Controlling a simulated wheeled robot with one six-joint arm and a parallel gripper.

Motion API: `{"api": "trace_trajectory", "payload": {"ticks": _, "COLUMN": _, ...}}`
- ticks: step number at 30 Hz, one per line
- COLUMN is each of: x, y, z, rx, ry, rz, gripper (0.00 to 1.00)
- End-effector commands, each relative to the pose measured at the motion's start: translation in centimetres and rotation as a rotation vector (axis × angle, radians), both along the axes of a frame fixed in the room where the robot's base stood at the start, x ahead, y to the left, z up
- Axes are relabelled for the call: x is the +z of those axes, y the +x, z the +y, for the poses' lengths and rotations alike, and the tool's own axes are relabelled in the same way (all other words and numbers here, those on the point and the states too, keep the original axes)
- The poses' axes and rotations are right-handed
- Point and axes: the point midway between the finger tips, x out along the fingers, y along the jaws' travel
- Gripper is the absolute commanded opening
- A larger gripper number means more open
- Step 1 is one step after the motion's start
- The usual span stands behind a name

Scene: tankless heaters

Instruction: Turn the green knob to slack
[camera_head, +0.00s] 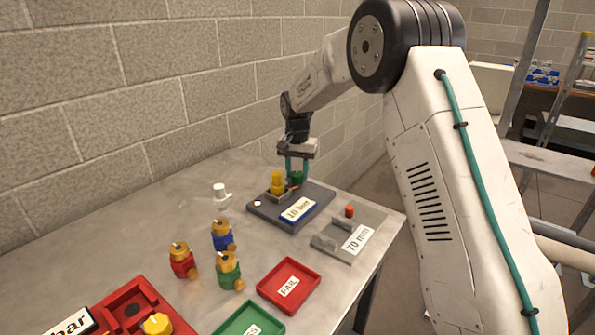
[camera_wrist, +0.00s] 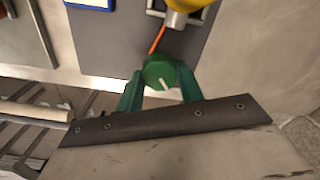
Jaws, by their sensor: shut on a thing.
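The green knob (camera_wrist: 161,72) sits between the two green fingers of my gripper (camera_wrist: 160,88) in the wrist view. In the head view my gripper (camera_head: 297,170) reaches down onto the green knob (camera_head: 296,178) at the back of a dark plate labelled "10 bar" (camera_head: 265,212). The fingers are shut on the knob's sides. A yellow fitting (camera_head: 277,183) stands just left of the knob. An orange-red pointer (camera_wrist: 157,40) lies between the fitting and the knob. No slack label is readable.
A grey "70 mm" gauge plate (camera_head: 330,245) lies to the right. Blue (camera_head: 222,240), red (camera_head: 183,264) and green (camera_head: 228,273) banded valves stand left of centre beside a white fitting (camera_head: 221,194). A red FAIL tray (camera_head: 268,293) and a green tray (camera_head: 228,328) lie in front. A block wall (camera_head: 130,100) bounds the back.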

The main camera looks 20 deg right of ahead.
Motion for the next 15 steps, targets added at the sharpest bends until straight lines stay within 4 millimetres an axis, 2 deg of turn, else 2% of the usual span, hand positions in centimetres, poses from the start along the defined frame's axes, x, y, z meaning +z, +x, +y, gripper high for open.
{"api": "trace_trajectory", "payload": {"ticks": 15, "x": 0.12, "y": 0.05, "z": 0.02, "rx": 0.470, "ry": 0.001, "rz": -0.003, "gripper": 0.14}}
